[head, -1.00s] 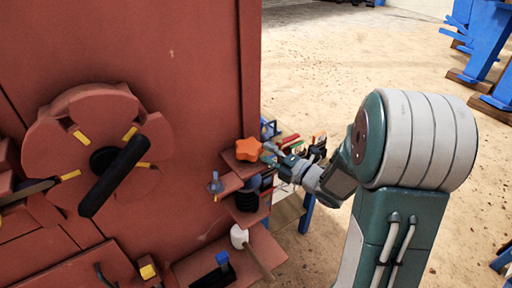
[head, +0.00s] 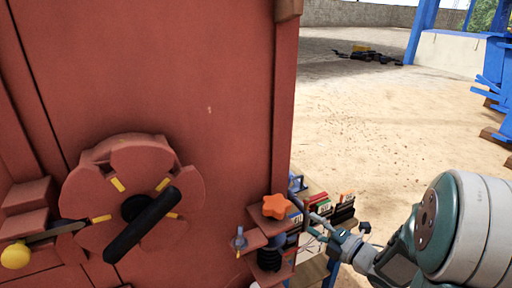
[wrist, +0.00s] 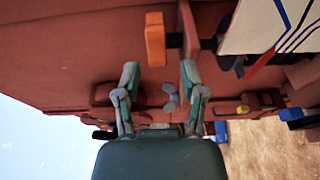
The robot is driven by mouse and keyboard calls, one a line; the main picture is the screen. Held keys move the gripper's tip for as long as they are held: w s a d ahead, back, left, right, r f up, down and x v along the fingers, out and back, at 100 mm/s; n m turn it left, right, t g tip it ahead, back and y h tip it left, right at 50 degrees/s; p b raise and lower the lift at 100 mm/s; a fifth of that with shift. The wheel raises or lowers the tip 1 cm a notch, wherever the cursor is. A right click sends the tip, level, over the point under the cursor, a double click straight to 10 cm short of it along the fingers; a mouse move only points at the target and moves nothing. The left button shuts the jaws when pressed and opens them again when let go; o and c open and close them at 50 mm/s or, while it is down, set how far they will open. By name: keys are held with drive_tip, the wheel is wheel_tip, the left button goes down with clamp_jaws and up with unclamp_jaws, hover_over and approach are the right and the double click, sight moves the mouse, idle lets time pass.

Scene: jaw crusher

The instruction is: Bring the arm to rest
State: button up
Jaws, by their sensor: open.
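My gripper (head: 317,227) is at the lower right in the head view, beside the corner of the red machine. In the wrist view my gripper (wrist: 160,72) shows two fingers spread apart with nothing held between them. My arm reaches in from the lower right of the head view. An orange star-shaped knob (head: 276,206) is just left of and above the fingertips. An orange part (wrist: 155,38) shows edge-on beyond the fingers in the wrist view. A small grey-blue wing-shaped piece (wrist: 170,97) appears between the fingers, apart from them as far as I can tell.
The red machine wall (head: 160,80) fills the left, with a round handwheel (head: 90,200) and black handle (head: 142,225). A small table with books (head: 343,208) stands behind my gripper. Open sandy ground (head: 390,130) lies to the right. Blue frames (head: 493,75) stand far right.

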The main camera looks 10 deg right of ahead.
wheel_tip(320, 180, up, 7)
drive_tip(key=s+d+m+g+h, duration=0.2)
drive_tip(key=m+g+h, duration=0.1)
drive_tip(key=m+h, duration=1.05)
drive_tip(key=s+a+m+g+y, duration=0.2)
drive_tip(key=s+a+m, duration=0.3)
drive_tip(key=s, duration=0.3)
drive_tip(key=s+a+m+g+y, duration=0.2)
drive_tip(key=s+a+m+g, duration=0.2)
drive_tip(key=s, duration=0.5)
drive_tip(key=shift+s+a+m, duration=0.15)
drive_tip(key=shift+a+m, duration=0.3)
drive_tip(key=shift+m, duration=0.5)
